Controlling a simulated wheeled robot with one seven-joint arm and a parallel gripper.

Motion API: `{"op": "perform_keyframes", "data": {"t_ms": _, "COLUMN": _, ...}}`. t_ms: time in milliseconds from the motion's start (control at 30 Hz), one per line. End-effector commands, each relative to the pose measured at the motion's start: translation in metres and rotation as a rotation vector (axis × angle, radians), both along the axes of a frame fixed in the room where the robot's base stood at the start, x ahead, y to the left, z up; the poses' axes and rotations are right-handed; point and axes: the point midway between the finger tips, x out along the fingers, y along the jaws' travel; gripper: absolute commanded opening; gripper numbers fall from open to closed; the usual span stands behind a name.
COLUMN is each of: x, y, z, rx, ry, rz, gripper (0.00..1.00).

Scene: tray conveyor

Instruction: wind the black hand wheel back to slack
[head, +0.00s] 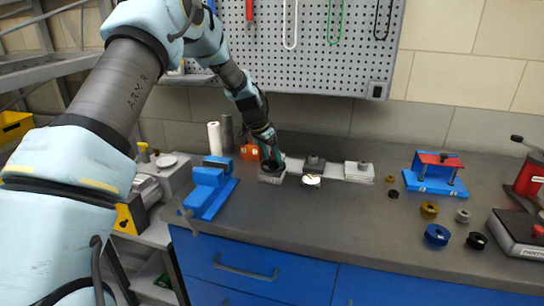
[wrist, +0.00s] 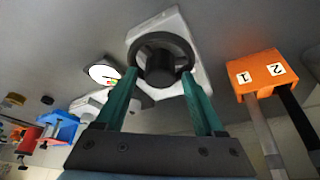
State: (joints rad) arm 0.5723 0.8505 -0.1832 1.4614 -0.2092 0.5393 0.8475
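The black hand wheel (wrist: 160,48) sits on a light grey block (wrist: 170,20) in the wrist view. In the head view the wheel (head: 271,168) is small and partly hidden by my gripper (head: 268,153). My gripper (wrist: 158,76) has two green fingers spread wide, one on each side of the wheel's hub, with their tips at the near part of the rim. I cannot tell whether they touch it. A round white dial (wrist: 103,73) with a dark needle and a yellow-green mark lies left of the wheel; it also shows in the head view (head: 311,180).
An orange holder (wrist: 262,72) marked 1 and 2 stands right of the wheel, with two bars at it. A blue vise (head: 208,188) is left on the bench. Grey blocks (head: 358,171) are to the right. The front bench strip is clear.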

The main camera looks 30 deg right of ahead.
Motion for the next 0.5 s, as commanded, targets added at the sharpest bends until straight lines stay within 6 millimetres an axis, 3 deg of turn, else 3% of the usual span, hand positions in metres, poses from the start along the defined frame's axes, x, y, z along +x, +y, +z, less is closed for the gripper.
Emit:
{"op": "perform_keyframes", "data": {"t_ms": 67, "x": 0.0000, "y": 0.0001, "z": 0.0002, "rx": 0.000, "ry": 0.000, "rz": 0.000, "gripper": 0.60}}
{"op": "perform_keyframes", "data": {"t_ms": 500, "x": 0.0000, "y": 0.0003, "z": 0.0003, "rx": 0.000, "ry": 0.000, "rz": 0.000, "gripper": 0.11}}
